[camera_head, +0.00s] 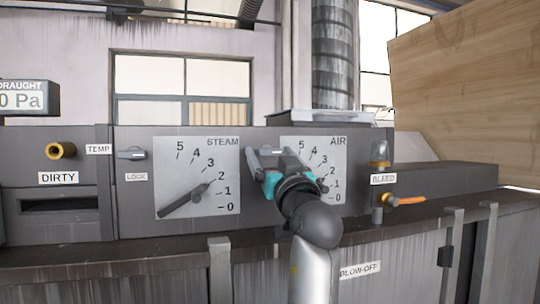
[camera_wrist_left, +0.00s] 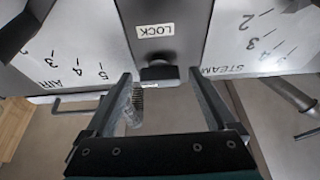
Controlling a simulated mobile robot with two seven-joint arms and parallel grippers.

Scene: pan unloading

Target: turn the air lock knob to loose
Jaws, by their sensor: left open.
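The air lock knob (camera_wrist_left: 158,72) is a small dark knob on the grey strip between the steam and air dials. In the left wrist view, which is upside down, it sits by the LOCK label (camera_wrist_left: 155,30). My left gripper (camera_head: 269,156) is open in front of this strip and mostly hides the knob in the head view. In the left wrist view the two fingers of my left gripper (camera_wrist_left: 159,76) lie either side of the knob, with a gap on each side. Whether the fingertips reach past its face is unclear. My right gripper is not in view.
The air dial (camera_head: 333,150) is partly behind my left wrist. The steam dial (camera_head: 197,170) and another lock knob (camera_head: 131,154) are to the left. A bleed valve with an orange handle (camera_head: 408,200) and a large wooden panel (camera_head: 470,90) are at right. A ledge (camera_head: 150,250) runs below.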

